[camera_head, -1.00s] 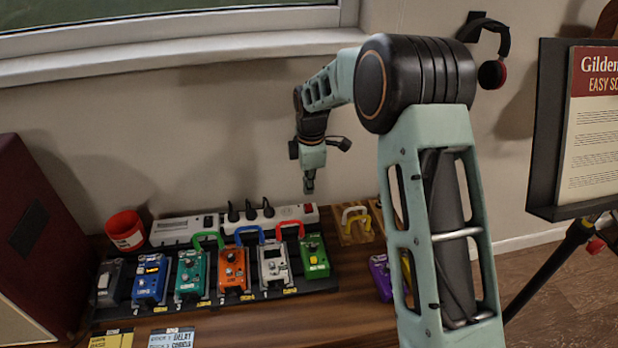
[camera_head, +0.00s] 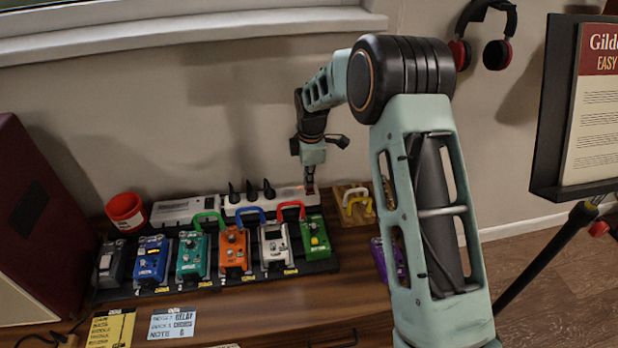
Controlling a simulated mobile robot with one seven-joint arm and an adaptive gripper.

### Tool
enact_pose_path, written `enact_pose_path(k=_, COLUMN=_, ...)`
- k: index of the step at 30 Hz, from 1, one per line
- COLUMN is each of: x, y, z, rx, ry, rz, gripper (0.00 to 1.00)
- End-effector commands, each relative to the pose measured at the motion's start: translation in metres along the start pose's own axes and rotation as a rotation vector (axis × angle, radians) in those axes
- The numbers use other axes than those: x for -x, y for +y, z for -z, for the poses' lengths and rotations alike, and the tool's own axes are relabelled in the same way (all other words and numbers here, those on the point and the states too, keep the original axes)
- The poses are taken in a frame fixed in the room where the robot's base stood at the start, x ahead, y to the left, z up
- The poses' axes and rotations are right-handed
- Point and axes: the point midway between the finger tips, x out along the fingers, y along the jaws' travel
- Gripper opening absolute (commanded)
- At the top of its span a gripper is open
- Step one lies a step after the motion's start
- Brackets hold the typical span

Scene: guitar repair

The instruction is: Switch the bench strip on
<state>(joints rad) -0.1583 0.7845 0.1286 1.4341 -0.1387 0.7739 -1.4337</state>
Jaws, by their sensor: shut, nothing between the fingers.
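The white bench strip (camera_head: 238,203) lies along the wall behind the pedals, with several black plugs (camera_head: 250,190) in its sockets. My gripper (camera_head: 310,189) is shut and empty, pointing down at the strip's right end. Its tips are at or just above the strip's top; I cannot tell whether they touch. The red switch at that end is mostly hidden by the fingers, with a small reddish patch showing beside them. I cannot tell the switch's position.
A pedalboard (camera_head: 335,262) with several coloured pedals and looped patch cables (camera_head: 291,206) stands in front of the strip.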

Motion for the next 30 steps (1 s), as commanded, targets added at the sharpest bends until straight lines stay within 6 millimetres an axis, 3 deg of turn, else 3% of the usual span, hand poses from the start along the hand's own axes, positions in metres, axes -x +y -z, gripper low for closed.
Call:
enact_pose_path(k=18, x=0.002, y=-0.017, z=-0.001, rx=0.001, ry=-0.002, rz=0.004, gripper=0.0)
enact_pose_path(k=30, x=0.006, y=-0.016, z=0.0, rx=0.001, ry=-0.001, rz=0.001, gripper=0.0)
